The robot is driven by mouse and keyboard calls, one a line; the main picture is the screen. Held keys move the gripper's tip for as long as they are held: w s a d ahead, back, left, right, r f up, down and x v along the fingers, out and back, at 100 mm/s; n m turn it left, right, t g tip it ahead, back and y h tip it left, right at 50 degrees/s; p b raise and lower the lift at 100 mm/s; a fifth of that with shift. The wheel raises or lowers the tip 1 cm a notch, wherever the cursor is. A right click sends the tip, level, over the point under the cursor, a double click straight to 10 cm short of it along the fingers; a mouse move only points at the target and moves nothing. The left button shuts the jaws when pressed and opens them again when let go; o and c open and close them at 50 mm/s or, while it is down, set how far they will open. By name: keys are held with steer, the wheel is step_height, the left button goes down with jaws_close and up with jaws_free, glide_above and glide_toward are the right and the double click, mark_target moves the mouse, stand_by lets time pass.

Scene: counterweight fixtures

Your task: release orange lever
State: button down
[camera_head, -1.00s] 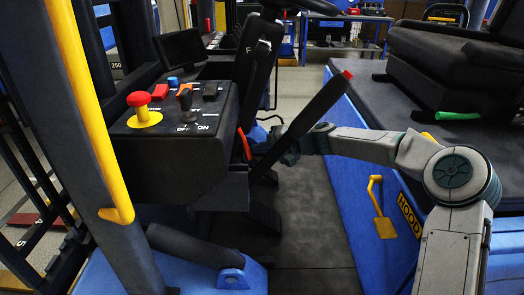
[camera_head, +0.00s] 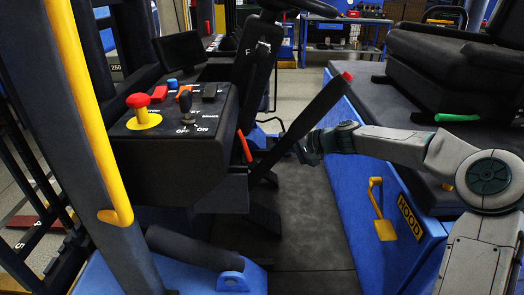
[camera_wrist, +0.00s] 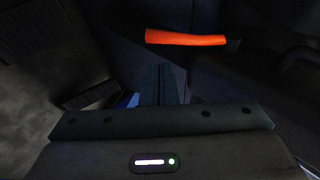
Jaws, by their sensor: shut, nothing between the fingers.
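The orange lever (camera_head: 245,147) stands beside the right side of the black control console, low by the seat-side floor. In the wrist view the orange lever (camera_wrist: 186,38) lies nearly level across the upper part of the picture, with a dark end at its right. My gripper (camera_head: 302,152) is to the right of the lever, past the long black lever, with a clear gap between them. In the wrist view my gripper's dark fingers (camera_wrist: 165,84) are together and empty, below the orange lever in the picture and not touching it. The fingertips are dim.
A long black lever with a red tip (camera_head: 315,112) slants between my gripper and the orange lever. The console (camera_head: 180,150) carries a red mushroom button (camera_head: 138,100) and a key switch. A blue hood panel with a yellow handle (camera_head: 381,215) is at right. The floor (camera_head: 305,215) is clear.

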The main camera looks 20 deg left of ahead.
steer(key=v, duration=0.7)
steer(key=shift+r, duration=0.15)
steer(key=shift+d, duration=0.1)
steer(key=s+d+f+n+h+p, duration=0.1)
steer(key=s+d+h+p, duration=0.1)
steer(key=s+h, duration=0.3)
steer(key=s+d+f+h+p, duration=0.1)
steer(key=s+d+h+p, duration=0.15)
steer(key=s, duration=0.45)
steer(key=s+d+r+h+p, duration=0.3)
steer(key=s+d+r, duration=0.1)
steer(key=s+d, duration=0.4)
steer(key=s+d+r+m+t+h+p, duration=0.1)
steer(key=s+d+r+h+p, duration=0.2)
steer(key=s+d, duration=0.6)
steer(key=s+r+p, duration=0.1)
steer(key=s+r, duration=0.1)
steer(key=s, duration=0.2)
steer(key=shift+s+d+m, duration=0.15)
steer(key=shift+d+m, duration=0.15)
steer(key=shift+d, duration=0.05)
